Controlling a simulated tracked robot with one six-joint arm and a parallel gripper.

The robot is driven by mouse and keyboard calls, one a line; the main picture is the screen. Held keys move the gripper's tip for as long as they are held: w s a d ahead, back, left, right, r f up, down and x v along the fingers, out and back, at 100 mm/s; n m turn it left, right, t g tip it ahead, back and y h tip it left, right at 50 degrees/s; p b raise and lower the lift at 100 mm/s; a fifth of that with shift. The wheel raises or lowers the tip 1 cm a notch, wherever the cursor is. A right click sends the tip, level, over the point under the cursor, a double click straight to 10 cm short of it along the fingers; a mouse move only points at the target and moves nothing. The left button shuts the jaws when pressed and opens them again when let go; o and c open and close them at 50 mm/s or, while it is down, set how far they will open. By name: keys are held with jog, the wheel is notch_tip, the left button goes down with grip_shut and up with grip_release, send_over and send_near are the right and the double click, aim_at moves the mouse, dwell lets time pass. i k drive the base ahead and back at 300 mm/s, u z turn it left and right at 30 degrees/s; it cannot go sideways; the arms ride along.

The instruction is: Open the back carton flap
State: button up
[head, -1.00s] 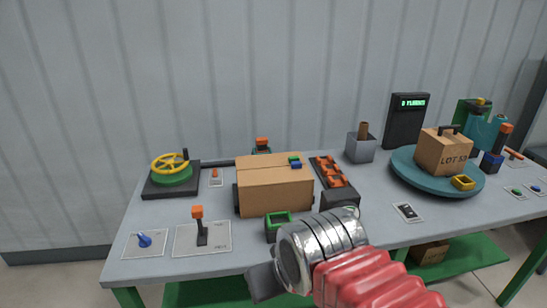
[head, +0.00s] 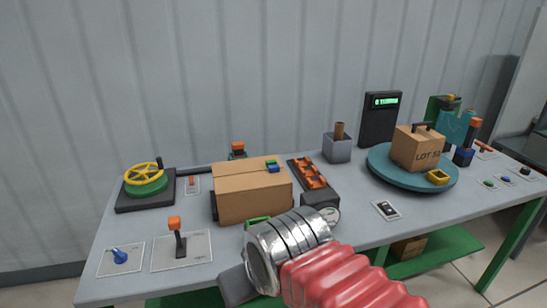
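The carton (head: 252,202) is a brown box on the table, left of the middle. Its top flaps look closed. The back flap (head: 245,167) is the far half of the top, with a small green piece and a blue piece near its right end. My gripper (head: 236,287) is in front of the carton, low in the picture and apart from it. Only a dark part of it shows at the left of my silver wrist, so I cannot tell whether it is open or shut.
A green frame (head: 257,222) stands before the carton, partly behind my wrist. A rack with orange pieces (head: 309,174) is close at its right. A lever panel (head: 181,250) and a yellow handwheel (head: 144,176) are left. A turntable (head: 381,168) bears another carton (head: 417,148).

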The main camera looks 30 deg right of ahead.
aim_at(227, 169)
jog(key=i, duration=0.9)
jog(key=u, duration=0.05)
